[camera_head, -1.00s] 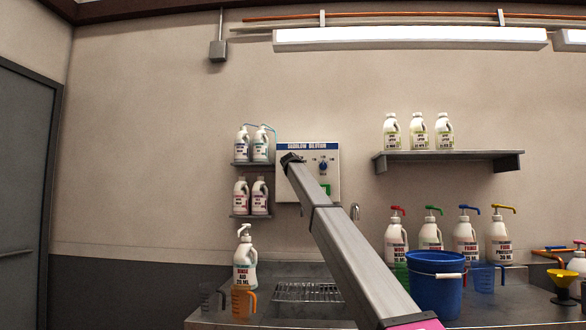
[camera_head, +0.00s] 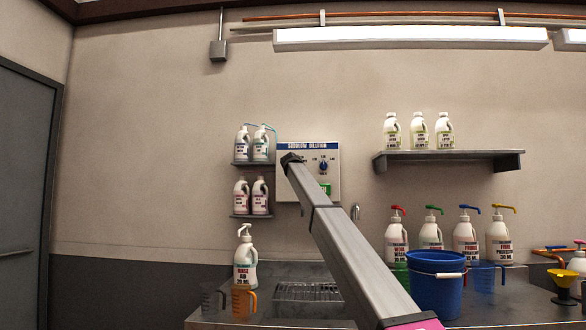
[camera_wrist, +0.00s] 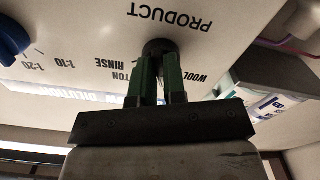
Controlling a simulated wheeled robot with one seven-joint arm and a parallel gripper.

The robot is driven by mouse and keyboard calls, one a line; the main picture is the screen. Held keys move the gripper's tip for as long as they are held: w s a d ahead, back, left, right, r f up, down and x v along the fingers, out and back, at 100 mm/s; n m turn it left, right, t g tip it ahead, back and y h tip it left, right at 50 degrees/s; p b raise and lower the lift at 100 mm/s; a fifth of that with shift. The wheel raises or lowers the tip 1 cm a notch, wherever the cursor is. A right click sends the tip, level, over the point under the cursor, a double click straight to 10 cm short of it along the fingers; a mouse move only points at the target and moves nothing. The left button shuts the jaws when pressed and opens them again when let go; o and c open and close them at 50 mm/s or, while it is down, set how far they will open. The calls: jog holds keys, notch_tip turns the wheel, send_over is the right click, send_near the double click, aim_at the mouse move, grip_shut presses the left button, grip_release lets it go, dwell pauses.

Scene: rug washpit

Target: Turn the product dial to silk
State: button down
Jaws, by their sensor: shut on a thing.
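The white dilution panel (camera_head: 330,192) with a blue header hangs on the wall in the head view. In the wrist view its face (camera_wrist: 85,30) appears upside down, with the word PRODUCT above a dark round product dial (camera_wrist: 159,45). My gripper (camera_wrist: 160,66) has its two green-sided fingers closed on this dial. WOOL is printed to the right of the dial; RINSE and a partly covered label ending in TON are to the left. I cannot read a silk label or see the dial's pointer. In the head view, my arm covers the product dial.
A blue dilution knob (camera_wrist: 12,40) sits beside the product dial, near 1:10 and 1:20; it also shows in the head view (camera_head: 323,166). Shelves with white bottles (camera_head: 260,146) flank the panel. A blue bucket (camera_head: 436,290) stands on the counter below.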

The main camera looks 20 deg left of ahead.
jog(key=shift+m, duration=0.4)
jog(key=c, duration=1.2)
grip_release()
jog(key=shift+s, duration=0.15)
jog(key=v, duration=1)
jog(key=shift+s+d, duration=0.15)
jog(key=shift+s, duration=0.1)
